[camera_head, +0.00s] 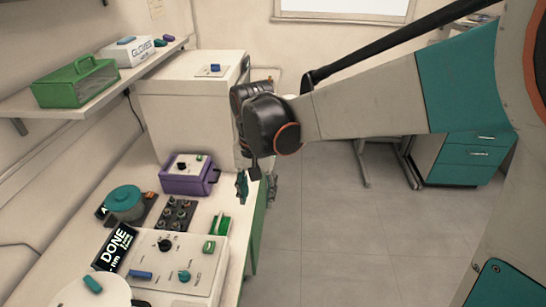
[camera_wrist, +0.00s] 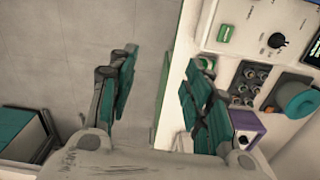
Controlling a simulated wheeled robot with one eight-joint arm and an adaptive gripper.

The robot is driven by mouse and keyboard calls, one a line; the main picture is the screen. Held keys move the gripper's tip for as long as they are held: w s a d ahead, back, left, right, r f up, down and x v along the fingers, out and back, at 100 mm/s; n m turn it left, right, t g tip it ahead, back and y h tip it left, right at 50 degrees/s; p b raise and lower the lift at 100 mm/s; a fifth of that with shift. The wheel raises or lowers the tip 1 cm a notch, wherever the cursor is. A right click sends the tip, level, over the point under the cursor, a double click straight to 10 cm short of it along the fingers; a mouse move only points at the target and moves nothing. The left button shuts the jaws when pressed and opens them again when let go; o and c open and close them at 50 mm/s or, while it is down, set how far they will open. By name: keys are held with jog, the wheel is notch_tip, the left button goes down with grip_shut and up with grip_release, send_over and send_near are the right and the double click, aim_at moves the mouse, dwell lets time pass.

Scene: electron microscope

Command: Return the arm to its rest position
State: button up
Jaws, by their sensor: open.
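My gripper (camera_head: 257,186) hangs at the end of my arm, pointing down near the bench's right edge in the head view. In the wrist view my gripper (camera_wrist: 158,88) has its two teal-padded fingers wide apart, with nothing between them but floor and the bench edge. My arm reaches in from the right of the head view, over the open floor. A purple box (camera_head: 189,175) with a dark handle stands on the bench just left of my gripper. A green clip-like item (camera_head: 220,224) lies below my gripper in the head view.
The bench holds a control panel (camera_head: 172,262), a DONE display (camera_head: 115,246), a teal-lidded pot (camera_head: 124,203) and a rack of small vials (camera_head: 176,214). A large white cabinet (camera_head: 185,105) stands behind. A shelf (camera_head: 100,97) runs along the left wall. Floor (camera_head: 330,235) is clear to the right.

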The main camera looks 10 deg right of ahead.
jog(key=shift+s, duration=0.15)
jog(key=s+d+r+n+t+b, duration=0.1)
jog(key=s+d+n+t, duration=0.1)
jog(key=s+d, duration=0.3)
jog(key=s+d+r+n+t+b, duration=0.1)
jog(key=s+d+r+n+t, duration=0.1)
jog(key=s+d+t, duration=0.3)
jog(key=s+d, duration=0.1)
jog(key=s, duration=0.3)
jog(key=shift+d+r+n, duration=0.25)
jog(key=shift+d+n, duration=0.05)
